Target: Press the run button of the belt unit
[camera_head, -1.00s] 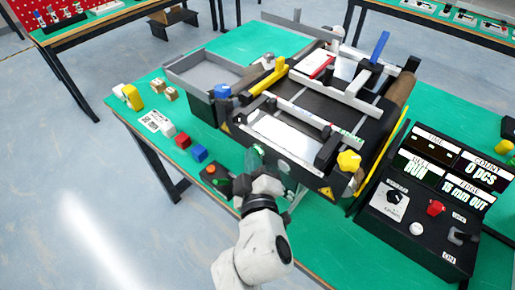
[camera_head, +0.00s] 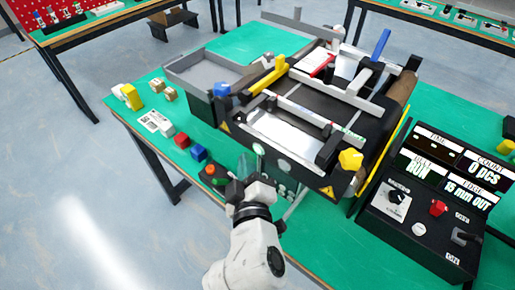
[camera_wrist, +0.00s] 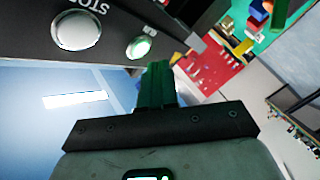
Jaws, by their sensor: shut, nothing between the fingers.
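The belt unit (camera_head: 318,101) stands on the green table, with round buttons on its front face. In the wrist view a small green button (camera_wrist: 138,47) sits on the dark panel beside a larger pale button (camera_wrist: 78,31) lettered STOP. The green button also shows in the head view (camera_head: 258,149). My gripper (camera_wrist: 157,68) is shut and empty. Its green fingertips are just below and right of the green button in the wrist view, apparently apart from it. In the head view my gripper (camera_head: 245,166) is in front of the unit's face.
A control box (camera_head: 425,205) at right has displays reading RUN, 0 PCS and 15 mm OUT. Red (camera_head: 182,140) and blue (camera_head: 199,152) blocks lie nearby. A grey tray (camera_head: 205,72) is behind.

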